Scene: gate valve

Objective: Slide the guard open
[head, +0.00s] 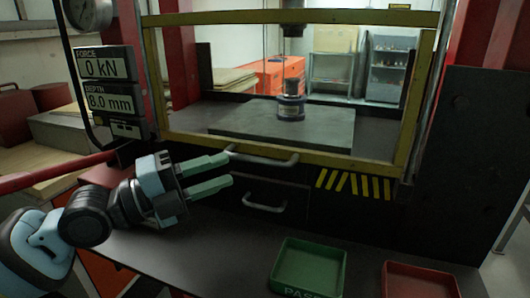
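The guard is a clear panel in a yellow frame (290,150) across the front of the press, with its lower bar low over the press bed. A grey bar handle (265,160) sits at its lower edge. My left gripper (229,170) comes in from the left with two green fingers apart and nothing between them. Its fingertips point right, beside the handle's left end; I cannot tell whether they touch it. My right gripper is not in view.
Behind the guard, a dark cylindrical part (291,107) stands on a grey plate (330,127). A drawer handle (265,205) is below the guard. A green tray (309,268) and a red tray (420,281) lie on the front table. A readout box (108,90) hangs at left.

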